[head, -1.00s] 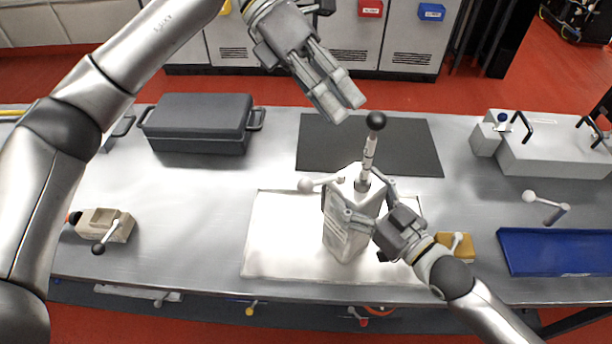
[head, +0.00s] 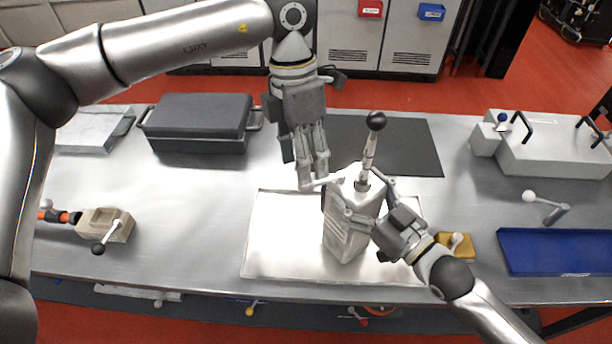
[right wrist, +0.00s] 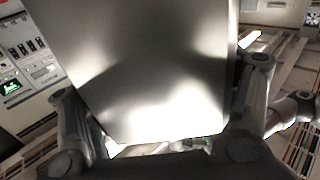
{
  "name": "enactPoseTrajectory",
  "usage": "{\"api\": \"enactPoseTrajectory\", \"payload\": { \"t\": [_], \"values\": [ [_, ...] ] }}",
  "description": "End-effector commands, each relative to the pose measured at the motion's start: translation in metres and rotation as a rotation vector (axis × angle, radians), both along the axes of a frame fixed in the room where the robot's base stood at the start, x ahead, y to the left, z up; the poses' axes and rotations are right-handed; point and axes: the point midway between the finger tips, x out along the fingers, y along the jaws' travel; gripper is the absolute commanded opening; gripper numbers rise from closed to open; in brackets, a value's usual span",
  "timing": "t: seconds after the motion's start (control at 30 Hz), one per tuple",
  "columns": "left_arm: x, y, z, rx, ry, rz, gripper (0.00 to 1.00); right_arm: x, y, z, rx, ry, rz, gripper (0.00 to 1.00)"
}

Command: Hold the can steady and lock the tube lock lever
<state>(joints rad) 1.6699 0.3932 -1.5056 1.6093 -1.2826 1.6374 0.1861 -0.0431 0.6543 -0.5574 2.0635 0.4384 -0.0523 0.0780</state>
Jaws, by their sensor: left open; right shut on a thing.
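The can (head: 346,238), a pale metal box-like body, stands upright on a white mat (head: 275,235). A tube (head: 369,152) with a black ball on top rises from its top. The lock lever (head: 328,181) sticks out to the left from the can's top. My left gripper (head: 313,180) is open, pointing down with its fingertips at the lever's outer end; they hide its ball, and I cannot tell if they touch it. My right gripper (head: 361,203) is shut on the can from the right. In the right wrist view the can (right wrist: 155,70) fills the space between the fingers.
A dark mat (head: 410,150) lies behind the can. A grey case (head: 200,122) stands at back left, a beige block with a lever (head: 105,225) at left. A yellow block (head: 455,246) and blue tray (head: 555,252) are at right. The bench between case and white mat is clear.

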Motion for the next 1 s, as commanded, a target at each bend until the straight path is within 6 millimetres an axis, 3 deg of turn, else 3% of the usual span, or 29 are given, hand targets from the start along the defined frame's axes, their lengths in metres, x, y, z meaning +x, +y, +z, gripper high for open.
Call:
{"api": "enactPoseTrajectory", "payload": {
  "t": [0.03,0.3,0.67,1.0],
  "values": [
    [-0.002,-0.001,-0.011,0.000,0.002,0.000,0.49,-0.002,0.000,-0.011,-0.013,0.022,0.001,0.50],
    [-0.007,-0.004,-0.043,-0.001,0.002,0.001,0.49,-0.002,0.000,-0.011,-0.013,0.022,0.001,0.50],
    [-0.008,-0.005,-0.048,-0.002,0.000,0.001,0.49,-0.002,0.000,-0.011,-0.013,0.022,0.001,0.50],
    [-0.008,-0.005,-0.048,-0.002,0.000,0.000,0.07,-0.002,0.000,-0.011,-0.013,0.021,0.000,0.50]
  ]
}}
